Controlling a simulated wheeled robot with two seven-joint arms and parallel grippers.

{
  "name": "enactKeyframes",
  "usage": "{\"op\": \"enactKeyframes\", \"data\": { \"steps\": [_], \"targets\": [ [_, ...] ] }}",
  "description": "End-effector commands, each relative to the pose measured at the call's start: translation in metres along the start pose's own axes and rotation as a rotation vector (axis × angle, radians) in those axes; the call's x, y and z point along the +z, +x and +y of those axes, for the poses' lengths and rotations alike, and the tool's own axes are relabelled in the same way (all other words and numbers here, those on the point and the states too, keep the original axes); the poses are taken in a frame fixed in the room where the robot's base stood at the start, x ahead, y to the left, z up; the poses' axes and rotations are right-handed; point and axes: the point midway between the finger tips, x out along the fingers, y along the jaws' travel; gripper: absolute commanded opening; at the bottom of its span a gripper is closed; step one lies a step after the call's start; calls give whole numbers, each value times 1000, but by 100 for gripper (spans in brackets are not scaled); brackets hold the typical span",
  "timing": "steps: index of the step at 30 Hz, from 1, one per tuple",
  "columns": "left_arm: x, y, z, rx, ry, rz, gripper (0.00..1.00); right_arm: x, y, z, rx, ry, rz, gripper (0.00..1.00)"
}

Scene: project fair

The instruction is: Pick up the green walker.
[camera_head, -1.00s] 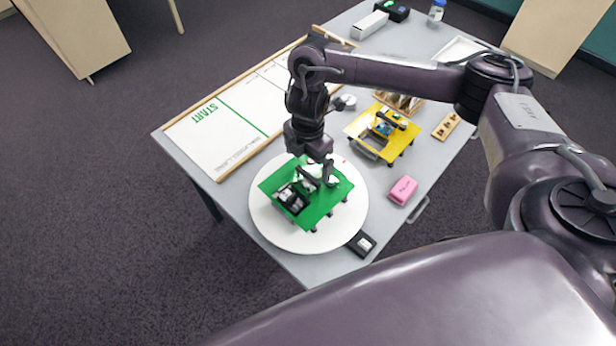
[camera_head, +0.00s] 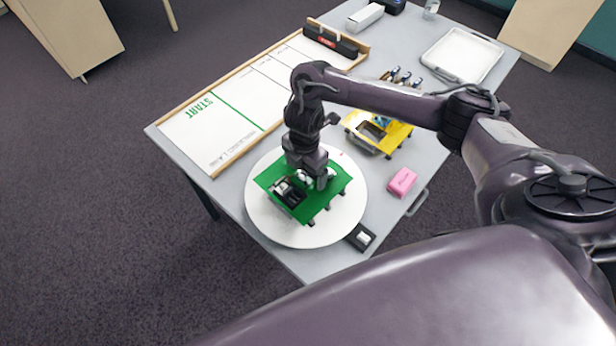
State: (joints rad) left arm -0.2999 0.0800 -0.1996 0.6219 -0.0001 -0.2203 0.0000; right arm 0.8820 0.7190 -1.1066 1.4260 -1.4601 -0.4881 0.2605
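The green walker (camera_head: 317,204) stands on a round white disc (camera_head: 268,222) at the near end of the table. It has a flat green plate, small dark feet and black and white parts on top. My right gripper (camera_head: 318,181) points down at the top of the walker, right at its parts. The wrist hides part of the walker, and the fingertips are too small and covered to tell whether they are open or shut on it. My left gripper is not in view.
A yellow walker (camera_head: 398,134) stands behind, partly under my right arm. A pink block (camera_head: 402,182) and a small black device (camera_head: 360,237) lie near the disc. A white START board (camera_head: 225,135) lies left, and a white tray (camera_head: 462,54) is at back right.

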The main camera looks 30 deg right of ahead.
Motion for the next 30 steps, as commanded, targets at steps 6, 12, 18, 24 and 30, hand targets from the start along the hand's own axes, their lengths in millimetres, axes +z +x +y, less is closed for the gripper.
{"op": "enactKeyframes", "data": {
  "steps": [6, 12, 18, 24, 30],
  "targets": [
    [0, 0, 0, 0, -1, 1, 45, 0, 0, 0, 0, 0, 0, 62],
    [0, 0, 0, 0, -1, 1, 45, 0, -1, 1, 2, 0, 0, 49],
    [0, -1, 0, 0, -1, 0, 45, 0, -3, 1, 3, -1, 0, 49],
    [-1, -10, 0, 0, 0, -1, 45, 0, -21, 2, 6, -2, -2, 49],
    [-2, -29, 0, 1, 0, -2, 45, 1, -63, 3, 8, -3, -4, 49]
  ]
}}
